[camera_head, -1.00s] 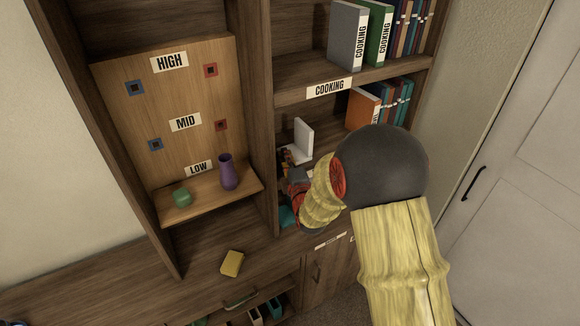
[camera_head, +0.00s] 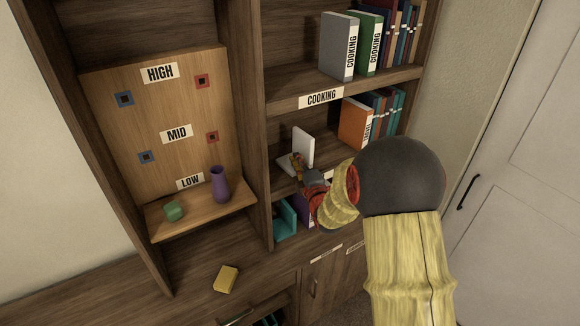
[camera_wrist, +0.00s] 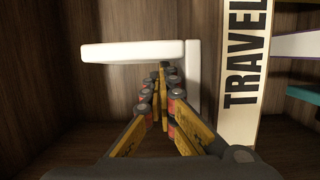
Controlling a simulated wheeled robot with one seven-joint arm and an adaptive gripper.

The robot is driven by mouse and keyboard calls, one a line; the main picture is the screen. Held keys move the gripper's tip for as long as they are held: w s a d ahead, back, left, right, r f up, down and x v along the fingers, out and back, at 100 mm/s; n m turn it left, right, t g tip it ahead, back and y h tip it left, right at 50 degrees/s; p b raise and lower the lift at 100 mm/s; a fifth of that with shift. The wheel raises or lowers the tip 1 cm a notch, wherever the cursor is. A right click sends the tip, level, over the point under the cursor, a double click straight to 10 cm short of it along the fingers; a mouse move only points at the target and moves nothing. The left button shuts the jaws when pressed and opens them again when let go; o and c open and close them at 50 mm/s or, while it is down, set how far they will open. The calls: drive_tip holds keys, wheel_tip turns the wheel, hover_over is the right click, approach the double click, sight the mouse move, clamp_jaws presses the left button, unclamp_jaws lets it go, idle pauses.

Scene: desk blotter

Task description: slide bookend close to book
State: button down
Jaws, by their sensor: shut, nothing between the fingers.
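The white L-shaped bookend (camera_head: 303,147) stands on the middle shelf under the COOKING label. It also shows in the wrist view (camera_wrist: 130,52). The orange book (camera_head: 355,124) stands to its right, its white TRAVEL spine (camera_wrist: 246,75) large in the wrist view. A small gap shows between bookend and book. My gripper (camera_head: 297,163) is shut and empty, its tips at the bookend. In the wrist view its fingers (camera_wrist: 162,70) meet in the bookend's inner corner, left of the white upright part. I cannot tell whether they touch it.
Several books (camera_head: 385,110) stand right of the orange one. A shelf with COOKING books (camera_head: 340,45) lies above; teal and purple items (camera_head: 285,218) stand below. The shelf's left side wall (camera_wrist: 40,70) is near. A purple vase (camera_head: 220,184) and yellow block (camera_head: 226,279) are farther left.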

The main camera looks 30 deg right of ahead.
drive_tip(key=d+b, duration=0.2)
drive_tip(key=d, duration=0.4)
drive_tip(key=d+b, duration=0.2)
drive_tip(key=d, duration=0.4)
drive_tip(key=d+b, duration=0.2)
drive_tip(key=d, duration=0.4)
drive_tip(key=shift+w+d+b, duration=0.25)
drive_tip(key=shift+d+b, duration=0.05)
drive_tip(key=shift+b, duration=0.05)
drive_tip(key=shift+w+a+f, duration=0.1)
